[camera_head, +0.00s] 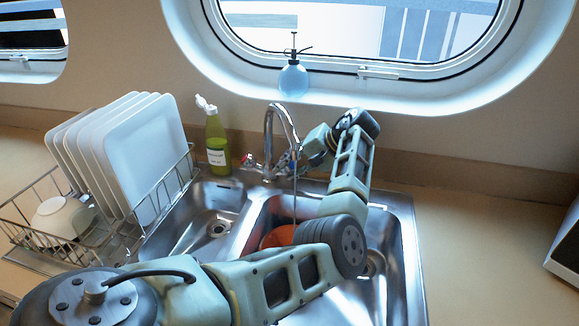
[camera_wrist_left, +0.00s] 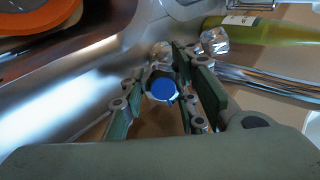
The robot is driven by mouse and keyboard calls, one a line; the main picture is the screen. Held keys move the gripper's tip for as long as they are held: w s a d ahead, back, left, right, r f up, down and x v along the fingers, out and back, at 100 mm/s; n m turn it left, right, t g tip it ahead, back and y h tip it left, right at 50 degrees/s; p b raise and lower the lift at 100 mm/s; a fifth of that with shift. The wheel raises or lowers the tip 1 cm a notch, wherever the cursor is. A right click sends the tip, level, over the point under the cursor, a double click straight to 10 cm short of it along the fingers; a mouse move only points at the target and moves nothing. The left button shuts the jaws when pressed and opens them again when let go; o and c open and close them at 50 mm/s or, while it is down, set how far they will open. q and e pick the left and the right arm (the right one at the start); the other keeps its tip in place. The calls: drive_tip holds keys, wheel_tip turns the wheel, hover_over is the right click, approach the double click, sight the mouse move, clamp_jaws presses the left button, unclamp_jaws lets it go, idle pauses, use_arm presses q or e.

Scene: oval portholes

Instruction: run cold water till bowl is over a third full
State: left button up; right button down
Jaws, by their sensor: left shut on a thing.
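The orange bowl (camera_head: 279,237) sits in the right basin of the sink, partly hidden behind my left arm; its rim shows at the top left of the left wrist view (camera_wrist_left: 95,17). A thin stream runs from the chrome faucet (camera_head: 270,130) down toward the bowl. The water level cannot be made out. My left gripper (camera_head: 291,163) is at the right side of the faucet base. In the left wrist view the blue-capped cold tap handle (camera_wrist_left: 162,88) sits between its fingers, which are shut on it. A red-marked handle (camera_head: 248,160) is on the faucet's left. My right gripper is not in view.
A green soap bottle (camera_head: 216,145) stands behind the sink. A wire dish rack (camera_head: 178,183) with white plates (camera_head: 146,150) is at the left. A blue spray bottle (camera_head: 293,80) stands on the window ledge.

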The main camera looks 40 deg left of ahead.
use_arm(q)
drive_tip(key=o, duration=1)
drive_tip(key=shift+d+f, duration=0.25)
drive_tip(key=shift+f, duration=0.05)
drive_tip(key=shift+o, duration=0.2)
drive_tip(key=shift+w+r, duration=0.1)
drive_tip(key=shift+r, duration=0.1)
drive_tip(key=shift+w+d+r, duration=0.1)
drive_tip(key=shift+d+r, duration=0.15)
drive_tip(key=shift+r, duration=0.1)
drive_tip(key=v, duration=1.1)
drive_tip(key=shift+d+f, duration=0.1)
drive_tip(key=shift+f, duration=0.05)
